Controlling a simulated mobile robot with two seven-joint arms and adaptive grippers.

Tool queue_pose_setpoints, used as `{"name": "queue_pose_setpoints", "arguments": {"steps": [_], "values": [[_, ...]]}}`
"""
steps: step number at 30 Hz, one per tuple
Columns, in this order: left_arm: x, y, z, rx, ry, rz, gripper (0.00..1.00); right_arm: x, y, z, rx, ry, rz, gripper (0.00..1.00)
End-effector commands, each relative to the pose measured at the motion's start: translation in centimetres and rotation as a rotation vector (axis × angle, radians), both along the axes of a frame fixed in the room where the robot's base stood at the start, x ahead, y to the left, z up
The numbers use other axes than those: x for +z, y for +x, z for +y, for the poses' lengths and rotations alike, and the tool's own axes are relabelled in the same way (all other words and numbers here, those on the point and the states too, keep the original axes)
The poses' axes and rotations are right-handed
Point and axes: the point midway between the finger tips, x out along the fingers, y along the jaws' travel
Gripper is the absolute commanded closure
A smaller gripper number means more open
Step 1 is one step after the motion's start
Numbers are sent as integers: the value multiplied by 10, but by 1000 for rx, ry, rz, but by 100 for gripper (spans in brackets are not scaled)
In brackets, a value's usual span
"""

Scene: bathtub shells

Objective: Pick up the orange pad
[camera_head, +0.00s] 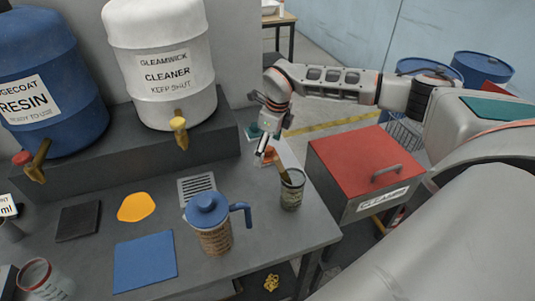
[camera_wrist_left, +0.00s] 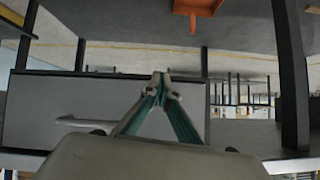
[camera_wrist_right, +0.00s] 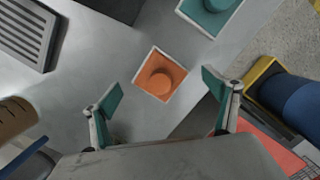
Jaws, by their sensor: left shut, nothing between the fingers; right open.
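The orange pad (camera_wrist_right: 152,88) is a square with a pale border and a round orange raised centre. In the right wrist view it lies on the grey tabletop, a little beyond and between the fingertips. My right gripper (camera_wrist_right: 163,97) is open and empty, its teal fingers apart on either side below the pad, not touching it. In the head view the right gripper (camera_head: 264,152) is low over the far right of the table and largely hides the pad. My left gripper (camera_wrist_left: 160,82) is shut and empty in the left wrist view, away from the table.
A teal pad (camera_wrist_right: 212,12) lies beyond the orange one. A jar with a wooden-handled tool (camera_head: 291,190) stands close to the right gripper. A blue-lidded jug (camera_head: 213,225), grate (camera_head: 197,188), flat yellow-orange patch (camera_head: 136,207) and blue cloth (camera_head: 145,262) are on the table. A red-topped box (camera_head: 360,158) stands right.

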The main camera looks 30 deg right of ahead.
Motion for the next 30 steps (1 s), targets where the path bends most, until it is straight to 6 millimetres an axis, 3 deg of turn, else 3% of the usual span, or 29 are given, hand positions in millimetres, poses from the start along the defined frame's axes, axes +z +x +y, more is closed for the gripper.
{"name": "queue_pose_setpoints", "arguments": {"steps": [4, 11, 16, 17, 30], "values": [[-6, -3, 4, 6, 6, 14, 100, -12, 1, 1, -1, 1, 1, 13], [-4, -2, 2, 8, 1, 11, 100, -13, 2, 1, 0, 1, -1, 13], [-3, -1, 1, 9, -2, 9, 100, -13, 2, 1, 0, 0, 0, 55], [-3, -1, 1, 9, -2, 8, 100, -13, 1, 1, 0, 0, 0, 57], [-2, -1, 1, 7, -1, 6, 100, -13, -1, 1, 0, -2, 7, 57]]}}
